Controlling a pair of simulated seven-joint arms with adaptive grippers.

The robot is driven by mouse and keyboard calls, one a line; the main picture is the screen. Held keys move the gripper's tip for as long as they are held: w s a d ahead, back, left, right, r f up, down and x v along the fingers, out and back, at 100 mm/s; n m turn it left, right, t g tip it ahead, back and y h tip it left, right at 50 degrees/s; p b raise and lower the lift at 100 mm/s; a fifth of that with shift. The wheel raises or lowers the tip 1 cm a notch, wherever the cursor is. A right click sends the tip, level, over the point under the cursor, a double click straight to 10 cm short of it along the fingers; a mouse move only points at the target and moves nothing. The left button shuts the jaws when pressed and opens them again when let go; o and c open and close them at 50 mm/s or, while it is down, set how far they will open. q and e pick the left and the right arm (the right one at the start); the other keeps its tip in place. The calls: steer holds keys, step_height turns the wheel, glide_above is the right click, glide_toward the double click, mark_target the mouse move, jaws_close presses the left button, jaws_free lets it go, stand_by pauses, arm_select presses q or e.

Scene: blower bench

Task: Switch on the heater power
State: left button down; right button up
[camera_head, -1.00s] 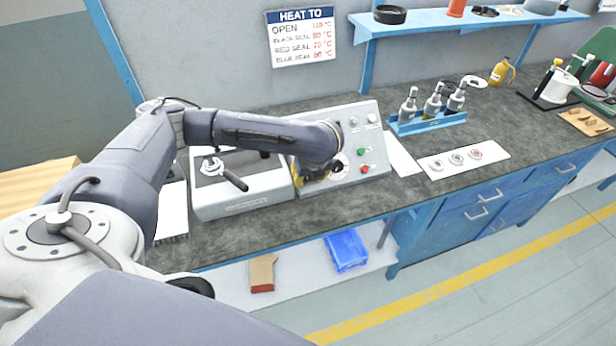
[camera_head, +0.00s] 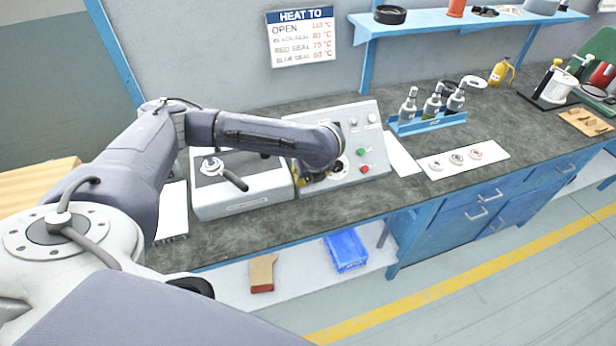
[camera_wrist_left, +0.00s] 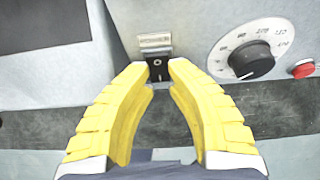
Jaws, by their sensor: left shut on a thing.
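The heater control box (camera_head: 352,120) stands on the bench, with a sloped panel of buttons and a dial. In the left wrist view, a small black rocker switch (camera_wrist_left: 157,68) with a white mark sits on the box's front, under a small label plate (camera_wrist_left: 155,41). My left gripper (camera_wrist_left: 158,72) has yellow fingers, their tips on either side of the switch and closed on it. In the head view my left gripper (camera_head: 302,180) is mostly hidden behind its own wrist. The switch is hidden there. My right gripper is not in view.
A numbered dial (camera_wrist_left: 248,60) and a red button (camera_wrist_left: 303,69) are right of the switch. A heating unit with a black handle (camera_head: 236,180) stands left of the box. A bottle rack (camera_head: 428,125) and a white card (camera_head: 465,158) lie to the right.

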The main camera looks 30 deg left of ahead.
arm_select(q)
steer(key=shift+f+t+y, duration=0.25)
steer(key=shift+t+y, duration=0.55)
steer(key=shift+y, duration=0.2)
steer(key=c, duration=1.5)
jaws_free()
steer(key=shift+r, duration=0.1)
steer(key=shift+v, duration=6)
steer(key=shift+s, duration=0.1)
